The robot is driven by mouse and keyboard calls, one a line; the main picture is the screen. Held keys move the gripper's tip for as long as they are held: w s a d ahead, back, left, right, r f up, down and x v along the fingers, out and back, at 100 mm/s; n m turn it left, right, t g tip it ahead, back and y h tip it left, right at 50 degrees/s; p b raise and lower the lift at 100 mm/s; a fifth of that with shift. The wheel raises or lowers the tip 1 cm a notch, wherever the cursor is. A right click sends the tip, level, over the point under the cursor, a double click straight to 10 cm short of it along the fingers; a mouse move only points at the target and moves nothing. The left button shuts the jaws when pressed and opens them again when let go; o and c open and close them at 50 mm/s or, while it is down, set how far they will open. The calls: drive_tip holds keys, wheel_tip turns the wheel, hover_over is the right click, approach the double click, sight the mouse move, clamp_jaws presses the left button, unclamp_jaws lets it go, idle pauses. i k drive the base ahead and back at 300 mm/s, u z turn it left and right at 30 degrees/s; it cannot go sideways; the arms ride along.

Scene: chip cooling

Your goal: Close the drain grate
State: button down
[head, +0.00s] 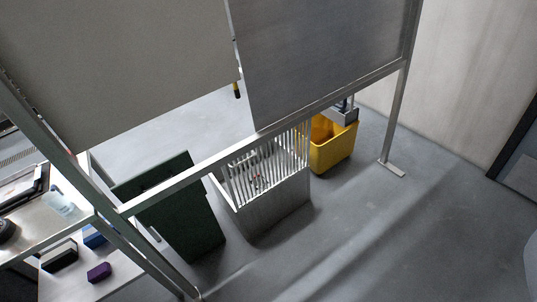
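No drain grate in the floor is clearly seen. A grey box (272,213) stands on the floor in the middle, behind a metal frame. A row of pale upright bars (246,178) shows at its top, like a grate; I cannot tell whether it is a drain grate or whether it is open. Small dark and reddish bits show between the bars. The frame's rail and panel hide part of it. My gripper is not in view.
A metal frame with two large grey panels (330,50) stands in front. A dark green bin (190,225) and a yellow bucket (328,150) flank the box. A table (60,280) with small blocks is at left. The floor at right (420,230) is clear.

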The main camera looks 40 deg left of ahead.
sight(225, 171)
drive_tip(key=u, duration=0.2)
drive_tip(key=i, duration=0.85)
drive_tip(key=u, duration=0.4)
